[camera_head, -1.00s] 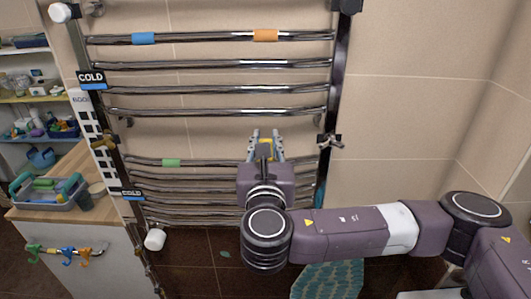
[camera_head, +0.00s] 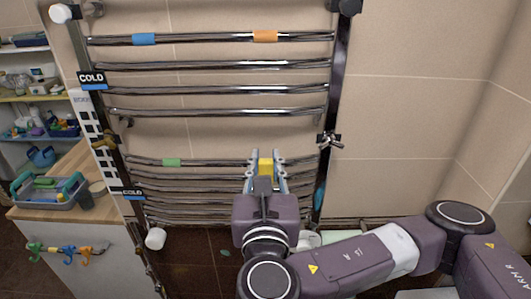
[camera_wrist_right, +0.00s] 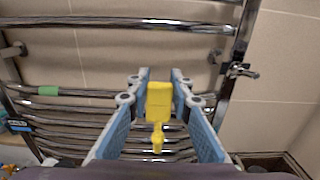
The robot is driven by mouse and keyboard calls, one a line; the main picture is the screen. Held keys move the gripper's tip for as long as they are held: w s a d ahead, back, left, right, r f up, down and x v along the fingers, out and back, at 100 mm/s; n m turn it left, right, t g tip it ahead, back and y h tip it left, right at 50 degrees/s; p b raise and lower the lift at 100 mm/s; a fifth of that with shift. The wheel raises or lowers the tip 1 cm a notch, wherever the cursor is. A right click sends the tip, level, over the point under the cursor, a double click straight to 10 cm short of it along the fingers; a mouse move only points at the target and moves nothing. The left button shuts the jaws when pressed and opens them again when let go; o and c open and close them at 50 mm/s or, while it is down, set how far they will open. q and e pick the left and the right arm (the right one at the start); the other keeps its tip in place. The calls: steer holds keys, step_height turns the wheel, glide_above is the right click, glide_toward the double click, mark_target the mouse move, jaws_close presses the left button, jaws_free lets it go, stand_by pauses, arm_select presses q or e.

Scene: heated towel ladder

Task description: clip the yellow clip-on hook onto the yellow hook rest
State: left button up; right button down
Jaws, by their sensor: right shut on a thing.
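My right gripper (camera_head: 267,165) is shut on the yellow clip-on hook (camera_head: 265,168), in front of the towel ladder's lower rails. In the right wrist view the hook (camera_wrist_right: 158,100) shows a blocky upper part and a narrower yellow part below, between the two blue-grey fingers. It overlaps the rail that carries the green band; whether it touches that rail I cannot tell. I cannot make out the yellow hook rest apart from the held hook. My left gripper is not in view.
The chrome ladder (camera_head: 215,92) carries blue (camera_head: 143,39), orange (camera_head: 265,36) and green (camera_head: 171,162) bands. A valve (camera_head: 330,139) sits on its right post. At left, coloured hooks (camera_head: 66,250) hang on a cabinet with a grey-blue tray (camera_head: 47,203) on top.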

steer(key=shift+s, duration=1.1)
steer(key=shift+s+p, duration=0.95)
steer(key=shift+p, duration=0.2)
steer(key=shift+s, duration=0.5)
steer(key=shift+f, duration=0.1)
steer(key=s+d+f+m+h+b, duration=0.2)
steer(key=d+f+h+b, duration=0.1)
steer(key=d+f, duration=0.3)
steer(key=s+d+f+m+g+h+b, duration=0.1)
steer(key=s+d+f+m+h+b, duration=0.1)
steer(key=d+f+b, duration=0.4)
steer(key=s+d+f+m+g+h+b, duration=0.1)
steer(key=s+d+f+h+b, duration=0.2)
steer(key=f, duration=1.1)
steer(key=d+b, duration=0.2)
steer(key=d, duration=0.2)
steer(key=shift+f+m+h, duration=0.25)
steer(key=shift+m+h, duration=0.15)
